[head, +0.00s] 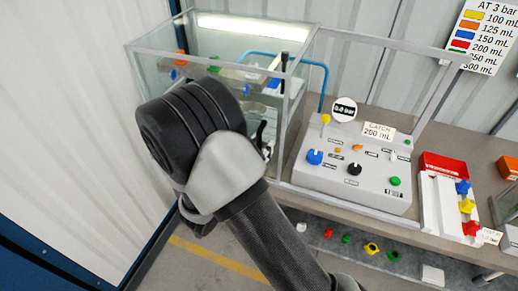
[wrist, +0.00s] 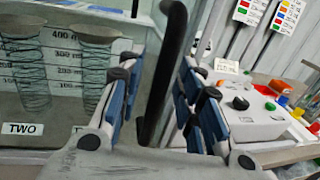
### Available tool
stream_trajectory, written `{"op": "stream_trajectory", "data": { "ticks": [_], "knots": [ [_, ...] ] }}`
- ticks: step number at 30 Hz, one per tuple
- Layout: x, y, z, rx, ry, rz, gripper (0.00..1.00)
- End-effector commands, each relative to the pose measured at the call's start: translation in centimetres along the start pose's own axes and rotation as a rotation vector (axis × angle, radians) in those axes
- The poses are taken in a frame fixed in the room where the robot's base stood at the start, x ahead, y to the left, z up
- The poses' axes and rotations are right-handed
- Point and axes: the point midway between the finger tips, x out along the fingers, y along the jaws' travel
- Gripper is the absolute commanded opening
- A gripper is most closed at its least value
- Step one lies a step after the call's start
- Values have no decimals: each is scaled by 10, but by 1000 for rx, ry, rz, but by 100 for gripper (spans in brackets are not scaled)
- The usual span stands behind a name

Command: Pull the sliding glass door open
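The glass tank (head: 150,62) stands at the left of the bench in the head view, with a pale frame. My arm hides much of its front, so the door's edges are hard to make out. In the wrist view a long black upright handle (wrist: 168,75) runs between the two blue-padded fingers of my gripper (wrist: 163,100). The fingers are open, with gaps visible on both sides of the handle, and do not appear to grip it.
A grey control panel (head: 350,190) with coloured knobs stands right of the tank, under a pale rail frame (head: 345,34). A red-and-white tray (head: 443,165) with coloured parts is further right. Spring-like columns (wrist: 28,75) stand behind the glass. Several small parts lie below the bench.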

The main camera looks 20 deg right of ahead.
Motion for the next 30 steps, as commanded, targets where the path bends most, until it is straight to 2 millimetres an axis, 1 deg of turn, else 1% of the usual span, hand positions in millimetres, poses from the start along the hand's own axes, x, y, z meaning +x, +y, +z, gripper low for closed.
{"op": "stream_trajectory", "data": {
  "ticks": [5,6,20,30],
  "knots": [
    [0,0,0,0,0,0,33],
    [0,0,0,0,0,0,32],
    [0,0,0,0,0,0,1],
    [0,0,0,0,0,0,0]
  ]
}}
